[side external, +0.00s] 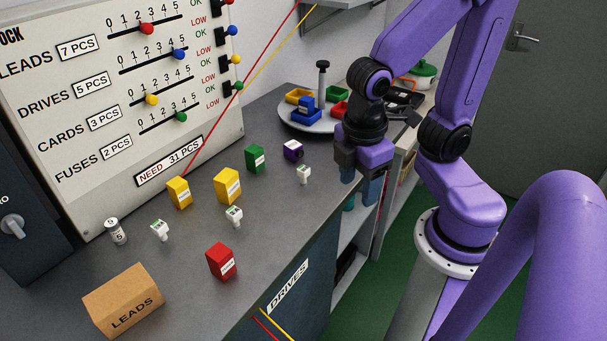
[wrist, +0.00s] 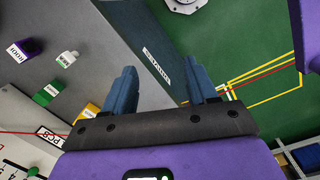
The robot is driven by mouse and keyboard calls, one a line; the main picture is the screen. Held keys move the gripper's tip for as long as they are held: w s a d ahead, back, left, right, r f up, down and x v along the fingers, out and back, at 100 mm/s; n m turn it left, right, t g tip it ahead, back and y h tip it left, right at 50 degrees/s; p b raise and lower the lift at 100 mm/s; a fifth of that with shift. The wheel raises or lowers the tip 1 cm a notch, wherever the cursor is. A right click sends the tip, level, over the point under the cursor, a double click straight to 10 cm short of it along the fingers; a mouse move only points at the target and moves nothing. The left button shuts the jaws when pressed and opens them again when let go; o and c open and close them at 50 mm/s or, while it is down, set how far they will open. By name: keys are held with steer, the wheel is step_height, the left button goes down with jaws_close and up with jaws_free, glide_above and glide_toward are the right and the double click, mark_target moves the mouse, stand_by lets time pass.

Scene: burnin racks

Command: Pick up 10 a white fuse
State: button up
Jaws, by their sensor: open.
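Several small white pieces that look like fuses stand on the grey bench in the side view: one near the purple block (side external: 304,174), one in front of the yellow block (side external: 234,216), and one further left (side external: 160,230). A white cylinder marked 5 (side external: 115,231) stands at the far left. One white piece (wrist: 67,58) shows at upper left in the wrist view; its label is too small to read. My gripper (side external: 361,190) points down beside the bench's right edge, apart from the pieces. Its blue fingers (wrist: 161,82) are open with nothing between them.
Yellow (side external: 227,186), green (side external: 255,159), purple (side external: 293,151) and red (side external: 221,261) blocks stand on the bench. A cardboard LEADS box (side external: 123,300) is at the front left. A round tray (side external: 300,122) with coloured bins stands behind.

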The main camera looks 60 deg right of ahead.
steer(key=w+a+f+n+h, duration=0.25)
steer(key=w+h, duration=0.35)
steer(key=w, duration=0.4)
steer(key=n+g+h, duration=0.1)
steer(key=n+h, duration=0.1)
steer(key=h, duration=0.4)
glide_toward(300, 176)
steer(key=shift+h, duration=0.3)
steer(key=x, duration=0.6)
steer(key=shift+w+d+f, duration=0.1)
steer(key=shift+d+f, duration=0.15)
steer(key=shift+d, duration=0.05)
steer(key=shift+x, duration=2.95)
steer(key=shift+a+f, duration=0.15)
steer(key=c, duration=1)
